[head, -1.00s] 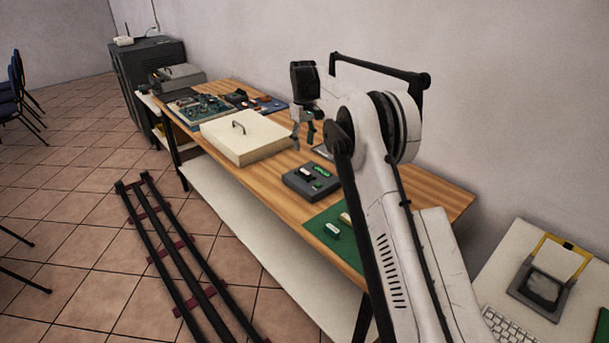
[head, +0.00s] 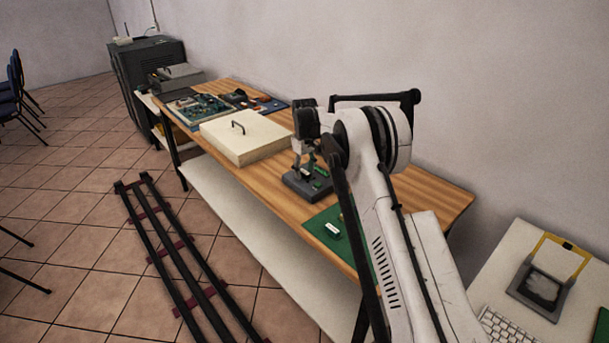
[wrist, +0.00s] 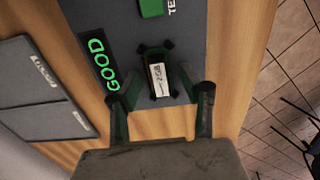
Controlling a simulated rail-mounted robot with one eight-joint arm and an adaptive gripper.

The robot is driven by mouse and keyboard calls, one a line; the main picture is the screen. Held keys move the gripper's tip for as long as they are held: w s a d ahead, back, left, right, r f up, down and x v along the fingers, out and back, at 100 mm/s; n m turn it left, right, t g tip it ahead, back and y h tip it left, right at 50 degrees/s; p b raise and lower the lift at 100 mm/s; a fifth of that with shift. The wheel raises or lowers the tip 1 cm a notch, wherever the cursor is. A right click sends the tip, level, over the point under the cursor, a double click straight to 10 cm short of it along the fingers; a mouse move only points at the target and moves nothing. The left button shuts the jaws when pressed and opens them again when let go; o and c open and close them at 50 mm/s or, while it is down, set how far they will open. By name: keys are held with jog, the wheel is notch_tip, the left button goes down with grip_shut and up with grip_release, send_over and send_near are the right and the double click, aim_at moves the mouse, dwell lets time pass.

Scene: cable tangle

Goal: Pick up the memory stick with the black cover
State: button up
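In the wrist view, a small memory stick (wrist: 158,79) with a white label and dark edges sits between black corner pieces on a dark grey tester box (wrist: 188,30). I cannot tell whether its dark edges are a black cover. My gripper (wrist: 160,97) is open, with one finger on each side of the stick and no contact visible. In the head view, my gripper (head: 305,160) hangs low over the same tester box (head: 297,189), partly hiding it. A white-topped stick (head: 333,228) lies on the green mat (head: 322,220).
A green GOOD display (wrist: 97,60) is beside the stick, and a green TEST button (wrist: 151,8) lies beyond it. A cream box (head: 247,140) with a handle and circuit boards (head: 203,107) occupy the table's far part. Bare wood (head: 430,195) lies right.

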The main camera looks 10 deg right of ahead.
jog(key=shift+c, duration=0.3)
grip_shut()
